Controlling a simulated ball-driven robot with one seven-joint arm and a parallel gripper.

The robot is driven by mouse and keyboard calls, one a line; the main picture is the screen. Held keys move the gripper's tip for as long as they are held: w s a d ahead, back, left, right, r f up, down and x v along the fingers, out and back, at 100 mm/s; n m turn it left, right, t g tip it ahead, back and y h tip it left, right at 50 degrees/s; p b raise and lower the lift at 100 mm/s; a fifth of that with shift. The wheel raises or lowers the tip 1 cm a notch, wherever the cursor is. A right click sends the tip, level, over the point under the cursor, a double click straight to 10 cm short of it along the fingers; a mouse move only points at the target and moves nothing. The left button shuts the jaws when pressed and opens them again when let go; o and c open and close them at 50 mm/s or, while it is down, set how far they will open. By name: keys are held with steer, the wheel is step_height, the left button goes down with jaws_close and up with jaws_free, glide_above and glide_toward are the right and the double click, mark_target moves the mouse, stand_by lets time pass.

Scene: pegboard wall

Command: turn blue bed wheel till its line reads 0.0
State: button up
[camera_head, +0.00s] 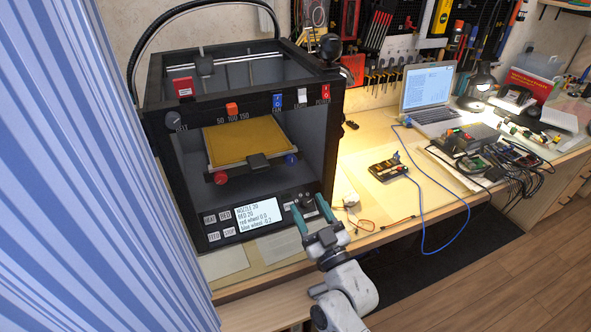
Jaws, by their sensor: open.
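The blue bed wheel (291,159) sits under the right front corner of the tan print bed (245,141) inside the black 3D printer (159,146). The red wheel (221,178) is under the left front corner. The printer's screen (258,214) reads red wheel 0.0 and blue wheel what looks like -0.2; the small text is hard to read. My gripper (311,212) is open and empty in front of the printer's lower right panel, below and to the right of the blue wheel. Its teal fingers point up toward the panel, near a dark knob there.
A black frame surrounds the printer's opening, with an orange slider (232,109) and switches on its top bar. A laptop (428,92), a small circuit box (388,168) and cables lie on the bench to the right. A blue striped curtain (95,170) hangs at left.

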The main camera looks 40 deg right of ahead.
mark_target(292, 162)
steer(key=shift+h, duration=0.4)
steer(key=x, duration=0.7)
steer(key=p+x, duration=0.1)
steer(key=x, duration=0.2)
steer(key=shift+w+d+r, duration=0.1)
steer(key=shift+d+r, duration=0.25)
steer(key=shift+d, duration=0.1)
steer(key=shift+m, duration=0.3)
steer(key=c, duration=1)
